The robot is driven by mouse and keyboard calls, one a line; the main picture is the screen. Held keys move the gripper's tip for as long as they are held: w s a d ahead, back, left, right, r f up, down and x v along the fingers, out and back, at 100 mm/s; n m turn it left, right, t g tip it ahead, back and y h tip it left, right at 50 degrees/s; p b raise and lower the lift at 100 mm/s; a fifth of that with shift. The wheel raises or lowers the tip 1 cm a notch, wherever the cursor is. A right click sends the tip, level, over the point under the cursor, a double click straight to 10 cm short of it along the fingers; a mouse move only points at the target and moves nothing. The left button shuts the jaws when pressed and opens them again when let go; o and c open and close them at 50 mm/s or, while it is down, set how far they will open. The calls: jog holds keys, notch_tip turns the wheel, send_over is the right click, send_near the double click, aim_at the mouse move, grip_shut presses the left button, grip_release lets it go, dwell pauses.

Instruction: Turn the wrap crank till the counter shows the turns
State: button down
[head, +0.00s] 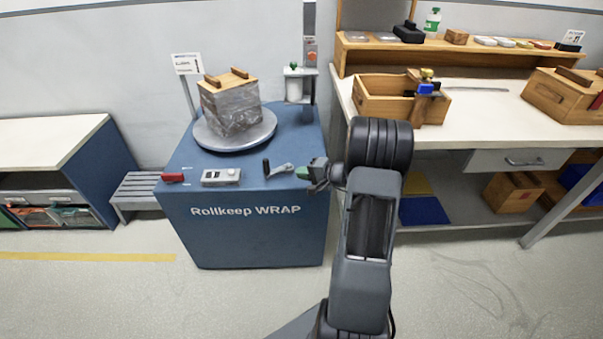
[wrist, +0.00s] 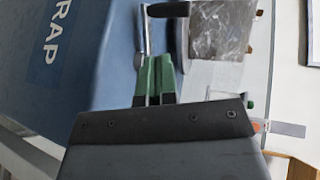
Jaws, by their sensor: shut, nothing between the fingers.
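The blue wrap machine (head: 247,243), marked "Rollkeep WRAP", stands at centre. Its crank (head: 283,169) lies on the top near the front right edge: a pale grey arm with an upright black handle (head: 266,167). My gripper (head: 302,172) is beside the crank, to its right, with green fingers closed together and empty. In the wrist view the fingers (wrist: 155,75) point toward the crank arm (wrist: 142,35) and black handle (wrist: 168,9); I cannot tell if they touch the arm. A small grey panel (head: 221,177) sits left of the crank; no number is readable on it.
A film-wrapped wooden box (head: 232,105) stands on the round turntable (head: 207,139) behind the crank. A red object (head: 172,177) lies at the front left. A workbench (head: 480,120) with wooden boxes is on the right. The floor in front is clear.

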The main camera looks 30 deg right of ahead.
send_near(269, 168)
jog(key=x, duration=0.5)
jog(key=shift+w+f+b, duration=0.1)
jog(key=shift+f+b, duration=0.2)
jog(key=shift+f, duration=0.1)
jog(key=shift+w+a, duration=0.45)
jog(key=shift+w, duration=0.35)
jog(key=shift+d+f+b, duration=0.1)
jog(key=shift+f+b, duration=0.05)
jog(key=shift+b, duration=0.35)
